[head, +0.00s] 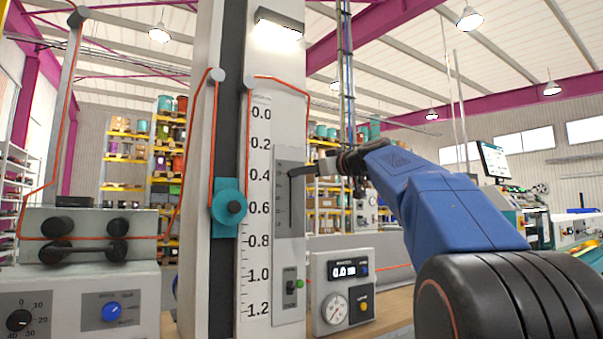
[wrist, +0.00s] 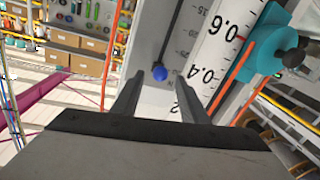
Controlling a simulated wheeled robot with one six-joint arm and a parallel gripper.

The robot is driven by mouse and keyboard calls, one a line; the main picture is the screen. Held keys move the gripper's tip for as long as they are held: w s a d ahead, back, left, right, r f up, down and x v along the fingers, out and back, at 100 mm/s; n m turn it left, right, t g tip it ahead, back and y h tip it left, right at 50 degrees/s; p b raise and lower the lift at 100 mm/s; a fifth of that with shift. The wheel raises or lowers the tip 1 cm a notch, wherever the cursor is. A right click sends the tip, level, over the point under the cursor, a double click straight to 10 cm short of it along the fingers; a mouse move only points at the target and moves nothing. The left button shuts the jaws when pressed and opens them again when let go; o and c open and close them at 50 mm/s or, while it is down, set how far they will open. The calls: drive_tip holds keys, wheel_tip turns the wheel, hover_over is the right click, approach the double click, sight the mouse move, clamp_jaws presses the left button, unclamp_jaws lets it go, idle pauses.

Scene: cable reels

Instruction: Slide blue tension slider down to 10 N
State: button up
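The blue slider knob (wrist: 160,73) sits at the near end of a dark slot (wrist: 172,40) in a grey panel in the wrist view. In the head view the slider panel (head: 290,215) is on the white column, and my gripper (head: 295,171) is at its upper part, hiding the knob there. In the wrist view my gripper (wrist: 162,77) is open, with one finger on each side of the knob in the picture. Visible gaps separate the knob from both fingers. Whether the fingertips reach its depth is unclear. The panel's scale numbers are mostly too small to read.
A printed height scale (head: 258,210) runs left of the panel, beside a teal roller block (head: 229,205) and an orange cable (head: 215,120). Below are a green-knobbed switch (head: 299,284) and a gauge box (head: 343,290). Shelves of reels stand behind.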

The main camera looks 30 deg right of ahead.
drive_tip(key=shift+x, duration=0.95)
clamp_jaws()
wheel_tip(320, 180, down, 17)
drive_tip(key=shift+r, duration=0.15)
unclamp_jaws()
drive_tip(key=shift+d, duration=0.1)
